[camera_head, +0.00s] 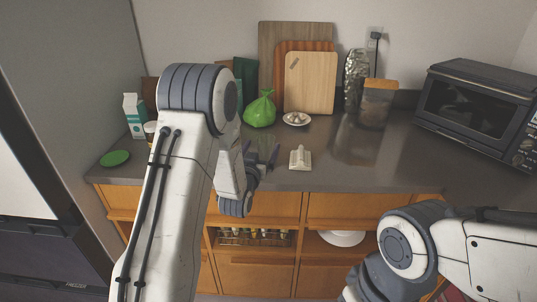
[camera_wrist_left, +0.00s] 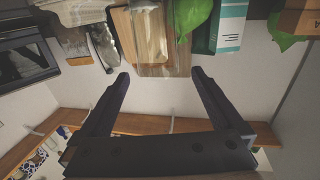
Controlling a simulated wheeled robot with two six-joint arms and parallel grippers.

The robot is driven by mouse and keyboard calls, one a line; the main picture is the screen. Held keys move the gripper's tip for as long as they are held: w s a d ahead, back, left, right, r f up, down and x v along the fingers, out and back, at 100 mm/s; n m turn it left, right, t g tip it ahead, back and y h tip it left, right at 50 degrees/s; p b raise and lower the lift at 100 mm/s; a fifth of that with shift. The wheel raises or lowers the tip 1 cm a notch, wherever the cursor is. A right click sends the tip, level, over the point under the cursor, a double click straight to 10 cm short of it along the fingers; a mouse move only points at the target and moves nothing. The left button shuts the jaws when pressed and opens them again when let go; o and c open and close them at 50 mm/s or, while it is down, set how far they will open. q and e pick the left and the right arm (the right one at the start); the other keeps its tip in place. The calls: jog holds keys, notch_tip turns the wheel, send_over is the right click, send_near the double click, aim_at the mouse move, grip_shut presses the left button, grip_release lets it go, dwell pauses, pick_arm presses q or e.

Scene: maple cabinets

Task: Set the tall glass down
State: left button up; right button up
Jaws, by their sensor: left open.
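A clear, see-through vessel that looks like the tall glass (camera_wrist_left: 160,62) shows in the left wrist view, between and just beyond my left fingertips. That view looks upside down. My left gripper (camera_wrist_left: 160,75) is open, with a gap to the glass on each side. In the head view my left gripper (camera_head: 261,154) is over the front of the counter, and I cannot make out the glass there. My right arm is at the lower right, and its gripper end is mostly cut off by the bottom edge.
The grey counter (camera_head: 340,178) holds a green bag (camera_head: 260,111), a bowl (camera_head: 296,119), a pale block-like object (camera_head: 300,158), a lidded jar (camera_head: 376,106), a toaster oven (camera_head: 478,103), a carton (camera_head: 134,118) and a green disc (camera_head: 115,158). Cutting boards (camera_head: 311,83) lean at the back.

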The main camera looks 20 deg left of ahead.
aim_at(268, 135)
pick_arm(q)
jog(key=w, duration=0.3)
jog(key=w+p, duration=0.1)
jog(key=w, duration=0.1)
jog(key=w+p, duration=0.1)
jog(key=w, duration=0.1)
jog(key=shift+w+a+r, duration=0.1)
jog(key=shift+a+r, duration=0.05)
jog(key=shift+w+a, duration=0.1)
jog(key=shift+w, duration=0.4)
jog(key=c, duration=1.3)
grip_shut()
jog(key=shift+r, duration=0.1)
